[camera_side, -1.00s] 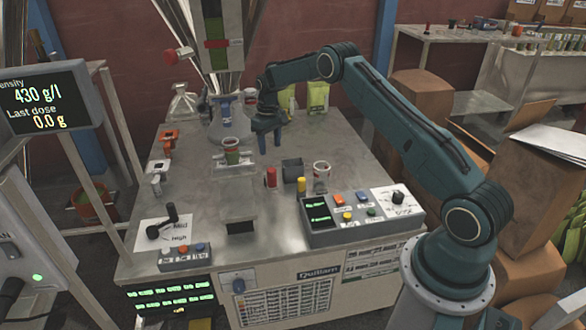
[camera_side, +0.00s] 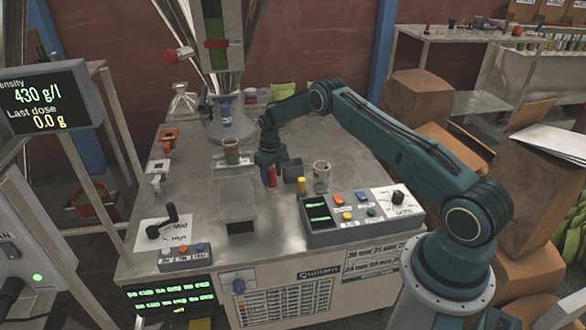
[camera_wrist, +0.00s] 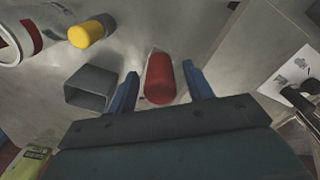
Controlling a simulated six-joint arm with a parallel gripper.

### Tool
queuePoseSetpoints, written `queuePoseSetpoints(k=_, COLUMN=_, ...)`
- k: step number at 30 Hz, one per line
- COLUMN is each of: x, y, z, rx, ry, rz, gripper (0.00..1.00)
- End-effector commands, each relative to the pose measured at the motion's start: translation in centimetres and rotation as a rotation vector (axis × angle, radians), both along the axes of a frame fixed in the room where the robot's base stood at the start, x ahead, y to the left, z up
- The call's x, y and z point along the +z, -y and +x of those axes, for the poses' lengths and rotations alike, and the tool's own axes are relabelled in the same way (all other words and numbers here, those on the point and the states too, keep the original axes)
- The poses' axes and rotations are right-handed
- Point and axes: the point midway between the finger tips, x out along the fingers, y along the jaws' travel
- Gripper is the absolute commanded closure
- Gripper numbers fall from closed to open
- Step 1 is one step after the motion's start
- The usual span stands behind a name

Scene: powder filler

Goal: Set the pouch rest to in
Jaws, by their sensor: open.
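My gripper (camera_side: 274,174) points down over the table, with its blue fingers apart. In the wrist view the red cylinder (camera_wrist: 159,79) stands between the open fingers, with a gap on each side. It also shows in the side view (camera_side: 271,176), partly covered by the fingers. I cannot tell for sure which part is the pouch rest; no label for it is readable. A small jar (camera_side: 232,153) sits on a metal stand left of my gripper.
A grey open box (camera_wrist: 91,88) stands close beside one finger. A yellow-topped cylinder (camera_side: 301,185) and a clear cup (camera_side: 321,175) are to the right. A control box (camera_side: 345,218) with coloured buttons is in front. A black crank handle (camera_side: 165,222) is at the left.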

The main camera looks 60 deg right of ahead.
Motion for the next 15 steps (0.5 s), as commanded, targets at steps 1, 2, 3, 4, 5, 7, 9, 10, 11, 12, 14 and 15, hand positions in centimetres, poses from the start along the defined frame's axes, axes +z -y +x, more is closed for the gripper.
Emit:
queuePoseSetpoints(k=1, x=-0.23, y=0.0, z=0.01, rx=0.0, ry=0.0, rz=0.0, gripper=0.49)
queuePoseSetpoints(k=2, x=-0.3, y=0.01, z=0.02, rx=0.0, ry=0.001, rz=0.0, gripper=0.49)
queuePoseSetpoints(k=3, x=-0.38, y=0.01, z=0.03, rx=0.0, ry=0.001, rz=0.0, gripper=0.49)
queuePoseSetpoints(k=4, x=-0.42, y=0.01, z=0.03, rx=0.0, ry=0.001, rz=0.0, gripper=0.49)
queuePoseSetpoints(k=5, x=-0.44, y=0.02, z=0.04, rx=0.0, ry=0.001, rz=0.0, gripper=0.49)
queuePoseSetpoints(k=7, x=-0.46, y=0.02, z=0.04, rx=0.0, ry=0.001, rz=0.0, gripper=0.49)
queuePoseSetpoints(k=9, x=-0.46, y=0.01, z=0.03, rx=0.0, ry=0.001, rz=0.0, gripper=0.49)
queuePoseSetpoints(k=10, x=-0.46, y=0.01, z=0.03, rx=0.0, ry=0.001, rz=0.0, gripper=0.49)
queuePoseSetpoints(k=11, x=-0.45, y=0.01, z=0.03, rx=0.0, ry=0.001, rz=0.0, gripper=0.49)
queuePoseSetpoints(k=12, x=-0.45, y=0.01, z=0.03, rx=0.0, ry=0.001, rz=0.0, gripper=0.53)
queuePoseSetpoints(k=14, x=-0.45, y=0.01, z=0.02, rx=0.0, ry=0.001, rz=0.0, gripper=0.65)
queuePoseSetpoints(k=15, x=-0.45, y=0.0, z=0.02, rx=0.0, ry=0.001, rz=0.0, gripper=0.72)
